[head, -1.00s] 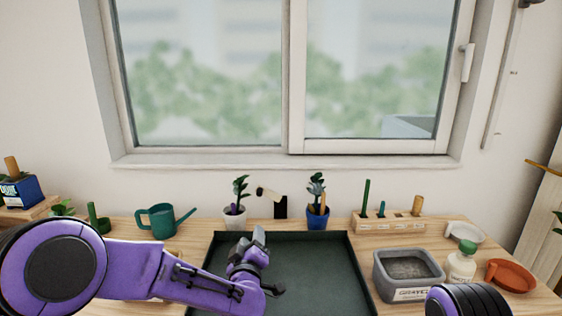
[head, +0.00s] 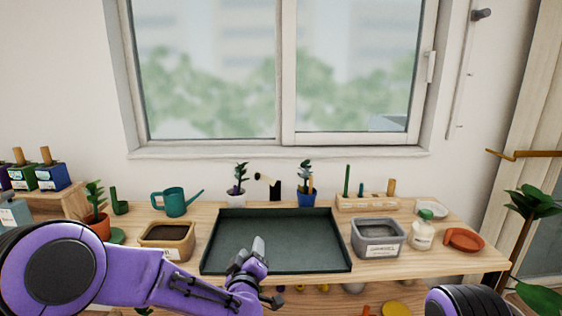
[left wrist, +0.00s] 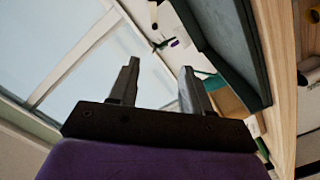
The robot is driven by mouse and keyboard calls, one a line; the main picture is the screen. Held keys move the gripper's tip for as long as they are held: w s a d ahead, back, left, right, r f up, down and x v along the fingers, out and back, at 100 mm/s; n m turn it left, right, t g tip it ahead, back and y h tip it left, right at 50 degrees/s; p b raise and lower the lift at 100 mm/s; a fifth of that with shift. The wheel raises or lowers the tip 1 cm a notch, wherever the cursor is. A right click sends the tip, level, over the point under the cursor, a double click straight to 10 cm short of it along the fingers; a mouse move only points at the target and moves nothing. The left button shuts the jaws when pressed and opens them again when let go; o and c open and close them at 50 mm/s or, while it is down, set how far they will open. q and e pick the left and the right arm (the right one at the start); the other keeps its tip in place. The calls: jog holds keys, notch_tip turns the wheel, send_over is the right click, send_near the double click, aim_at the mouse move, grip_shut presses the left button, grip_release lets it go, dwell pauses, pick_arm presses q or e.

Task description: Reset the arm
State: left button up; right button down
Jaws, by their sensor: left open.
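My left arm comes in from the left in the head view. Its gripper (head: 258,248) shows in front of the near edge of the dark green tray (head: 335,262), with nothing in it. In the left wrist view the two fingers of the left gripper (left wrist: 157,88) stand apart with an empty gap between them. The tray lies in the middle of the wooden table (head: 470,262) and its floor is bare. Of my right arm, only a purple and black part shows at the lower right; its gripper is out of view.
A bin of brown soil (head: 168,236) and a teal watering can (head: 174,202) stand left of the tray. A grey gravel bin (head: 378,250), a white bottle (head: 422,232) and an orange dish (head: 464,240) stand right. Two potted plants (head: 236,190) (head: 306,190) stand behind it, below the window.

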pick_arm(q)
jog(key=s+a+f+g, duration=0.2)
jog(key=s+a+f, duration=0.25)
jog(key=f, duration=0.25)
jog(key=s+a+f+m+g+y, duration=0.1)
jog(key=s+a+f+g, duration=0.15)
jog(key=s+f, duration=0.35)
jog(key=s+a+f+g, duration=0.2)
jog(key=s+a+f, duration=0.2)
jog(key=f, duration=0.4)
jog(key=s+a+f+g+y, duration=0.1)
jog(key=s+a+f, duration=0.3)
jog(key=s, duration=0.5)
jog(key=s+a+f+g+y, duration=0.1)
jog(key=s+a+f+g, duration=0.2)
jog(key=s, duration=0.7)
jog(key=s+a+f+g, duration=0.3)
jog(key=s+a+f, duration=0.1)
jog(key=s, duration=0.5)
jog(key=shift+s+a+f+m+g+y, duration=0.35)
jog(key=shift+s+f+m+y, duration=0.05)
